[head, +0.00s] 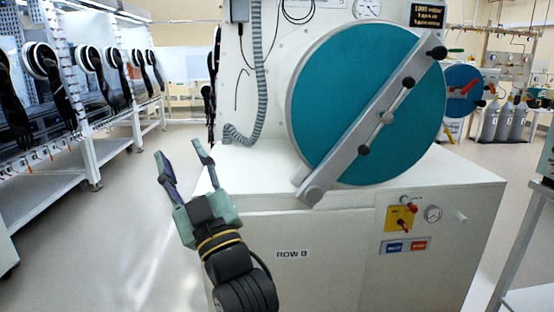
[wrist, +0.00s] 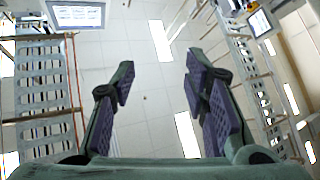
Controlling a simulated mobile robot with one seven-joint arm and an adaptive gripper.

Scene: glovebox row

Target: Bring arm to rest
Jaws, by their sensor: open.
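My gripper (head: 183,162) is raised in the head view, in front of the left side of a white cabinet marked ROW B (head: 335,255). Its two fingers point up and are spread apart, with nothing between them. In the wrist view the open fingers (wrist: 157,85) frame only the ceiling. My arm comes up from the bottom of the head view, and its lower links are out of the picture.
A large round teal door (head: 345,85) with a diagonal grey bar (head: 408,72) is right of my gripper. A row of gloveboxes (head: 85,75) with black gloves lines the left. Grey floor (head: 120,225) lies clear between. A table edge (head: 525,250) stands at right.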

